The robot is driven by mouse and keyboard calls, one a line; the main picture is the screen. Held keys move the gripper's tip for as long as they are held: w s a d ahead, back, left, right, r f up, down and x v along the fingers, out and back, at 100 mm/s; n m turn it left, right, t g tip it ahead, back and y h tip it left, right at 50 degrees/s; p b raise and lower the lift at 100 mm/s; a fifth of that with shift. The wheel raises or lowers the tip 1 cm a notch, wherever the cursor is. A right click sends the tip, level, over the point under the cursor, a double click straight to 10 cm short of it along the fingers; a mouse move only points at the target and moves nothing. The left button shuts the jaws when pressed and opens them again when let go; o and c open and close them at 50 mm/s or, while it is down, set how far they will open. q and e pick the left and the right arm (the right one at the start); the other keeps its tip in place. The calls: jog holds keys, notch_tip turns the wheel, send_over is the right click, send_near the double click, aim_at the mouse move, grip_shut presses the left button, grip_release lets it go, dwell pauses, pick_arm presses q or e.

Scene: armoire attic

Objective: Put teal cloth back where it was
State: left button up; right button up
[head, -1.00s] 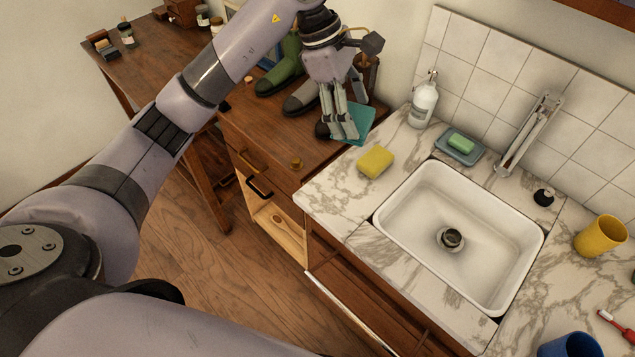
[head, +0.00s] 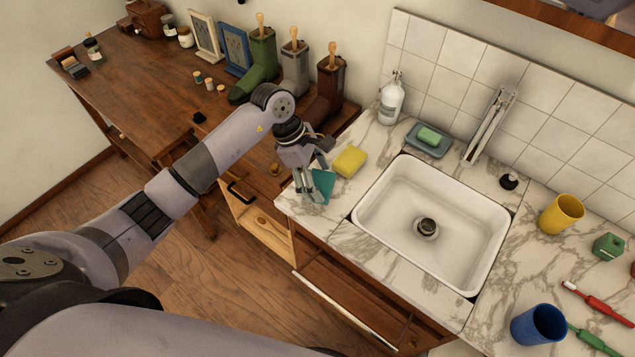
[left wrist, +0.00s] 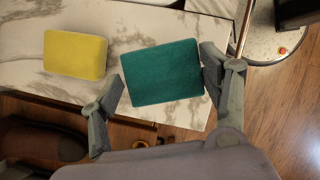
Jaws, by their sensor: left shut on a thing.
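The teal cloth (head: 322,183) is a flat, squarish piece at the left front corner of the marble counter. It also shows in the left wrist view (left wrist: 162,73), between my two fingers. My left gripper (head: 312,190) is shut on the cloth, with its fingers pointing down. I cannot tell whether the cloth touches the counter or is held just above it. My right gripper is not in view.
A yellow sponge (head: 349,162) lies just beside the cloth on the marble counter (head: 376,252). The white sink (head: 386,228) is to the right. A soap bottle (head: 391,100) and green soap in a dish (head: 413,143) stand behind. Boots (head: 328,88) stand on the wooden top.

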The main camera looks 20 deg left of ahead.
pick_arm(q)
notch_tip(320, 180, down, 3)
jog(key=shift+f+p, duration=0.15)
jog(key=shift+p, duration=0.15)
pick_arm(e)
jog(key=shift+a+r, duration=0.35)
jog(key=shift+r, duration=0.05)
pick_arm(q)
jog(key=shift+f, duration=0.2)
jog(key=o, duration=1)
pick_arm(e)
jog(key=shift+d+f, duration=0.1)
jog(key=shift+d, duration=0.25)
pick_arm(q)
jog(key=shift+r, duration=0.15)
